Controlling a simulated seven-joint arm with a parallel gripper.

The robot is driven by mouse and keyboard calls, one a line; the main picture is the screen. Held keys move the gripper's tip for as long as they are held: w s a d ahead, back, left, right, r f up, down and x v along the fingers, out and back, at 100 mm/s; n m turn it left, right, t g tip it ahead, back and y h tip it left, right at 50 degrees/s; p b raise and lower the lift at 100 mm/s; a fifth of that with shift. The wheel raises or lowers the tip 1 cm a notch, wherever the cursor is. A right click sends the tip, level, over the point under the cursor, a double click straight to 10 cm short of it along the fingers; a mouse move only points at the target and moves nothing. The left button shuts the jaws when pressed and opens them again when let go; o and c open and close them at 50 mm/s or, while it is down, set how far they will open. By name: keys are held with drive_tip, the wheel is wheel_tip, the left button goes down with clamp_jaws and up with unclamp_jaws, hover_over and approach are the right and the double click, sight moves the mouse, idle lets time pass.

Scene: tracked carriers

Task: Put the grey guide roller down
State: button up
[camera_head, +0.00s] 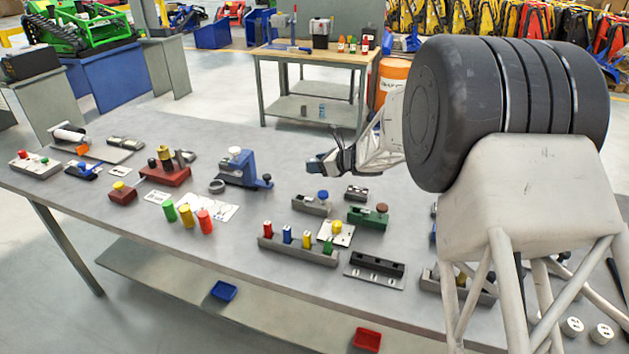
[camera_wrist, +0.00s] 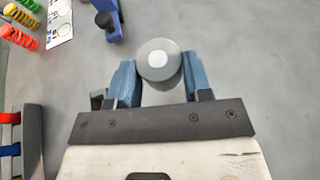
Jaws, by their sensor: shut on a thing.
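The grey guide roller (camera_wrist: 158,62), a short grey cylinder with a white round centre, sits between the blue fingers of my gripper (camera_wrist: 157,78) in the wrist view. The gripper is shut on it. In the head view my gripper (camera_head: 322,163) hangs above the grey workbench (camera_head: 285,150), right of the blue clamp-like fixture (camera_head: 245,172). The roller is hard to make out there. Bare bench top shows around the roller in the wrist view; its exact height above the bench cannot be told.
Green, yellow and red springs (camera_head: 187,216) stand to the left. A rack of coloured pieces (camera_head: 298,249) and small grey and green fixtures (camera_head: 368,216) stand nearer the front. A red-based fixture (camera_head: 165,174) is further left. Bare bench lies behind the blue fixture.

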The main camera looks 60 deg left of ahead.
sight(318, 188)
drive_tip(key=shift+f, duration=1.2)
drive_tip(key=shift+f, duration=1.9)
drive_tip(key=o, duration=1)
drive_tip(key=shift+f, duration=0.15)
drive_tip(key=shift+o, duration=0.2)
drive_tip(key=shift+r, duration=0.2)
drive_tip(key=shift+v, duration=6)
